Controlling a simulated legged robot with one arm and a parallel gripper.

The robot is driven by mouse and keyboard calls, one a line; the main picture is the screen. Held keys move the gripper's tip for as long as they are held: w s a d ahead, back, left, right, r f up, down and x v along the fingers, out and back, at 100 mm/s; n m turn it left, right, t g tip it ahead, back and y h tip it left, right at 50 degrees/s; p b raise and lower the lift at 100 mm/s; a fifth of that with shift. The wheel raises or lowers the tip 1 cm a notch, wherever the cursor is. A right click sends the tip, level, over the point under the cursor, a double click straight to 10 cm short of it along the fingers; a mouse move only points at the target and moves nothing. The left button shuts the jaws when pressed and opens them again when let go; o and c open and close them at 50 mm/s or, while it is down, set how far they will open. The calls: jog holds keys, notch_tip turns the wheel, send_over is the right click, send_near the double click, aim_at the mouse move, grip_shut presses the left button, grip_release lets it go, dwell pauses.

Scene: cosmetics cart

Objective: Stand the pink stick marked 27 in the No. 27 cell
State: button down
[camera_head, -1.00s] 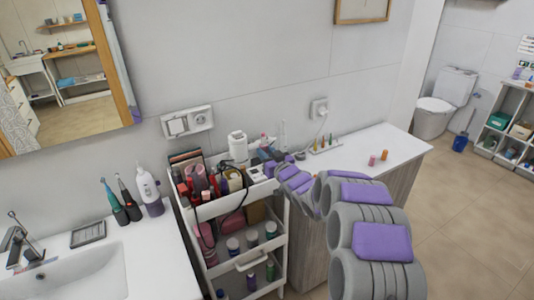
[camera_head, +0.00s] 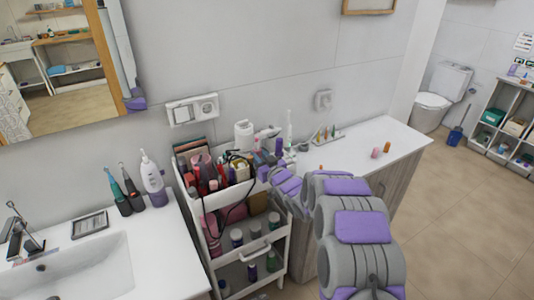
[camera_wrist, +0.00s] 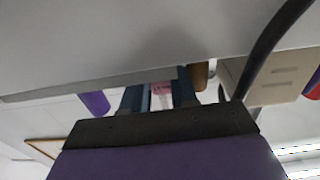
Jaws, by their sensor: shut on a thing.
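My gripper (camera_wrist: 158,92) is shut on a small pink stick (camera_wrist: 162,89), seen between the dark fingers in the wrist view. Much of the stick is hidden and I cannot read a number on it. In the head view my gripper (camera_head: 273,165) is over the right end of the cart's top tray, and the stick cannot be made out there. A small rack (camera_head: 326,141) with several thin upright sticks stands on the white counter against the wall. Its cell numbers are too small to read, so I cannot tell which cell is No. 27.
The cart (camera_head: 207,204) has a top tray crowded with bottles and a dark cable. A pink piece (camera_head: 376,153) and an orange piece (camera_head: 387,148) stand on the counter (camera_head: 400,139). The counter's right part is otherwise clear. A sink (camera_head: 85,268) is at the left.

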jog(key=shift+a+f, duration=0.15)
jog(key=shift+a, duration=0.15)
jog(key=shift+s+d+r, duration=0.1)
jog(key=shift+d+r, duration=0.05)
jog(key=shift+d, duration=0.7)
jog(key=shift+d+r, duration=0.1)
jog(key=shift+d, duration=0.75)
jog(key=shift+a+f, duration=0.1)
jog(key=shift+a, duration=1.45)
jog(key=shift+d, duration=0.15)
jog(key=shift+d, duration=0.3)
jog(key=shift+d+p, duration=0.2)
jog(key=shift+p, duration=0.15)
jog(key=shift+d, duration=0.25)
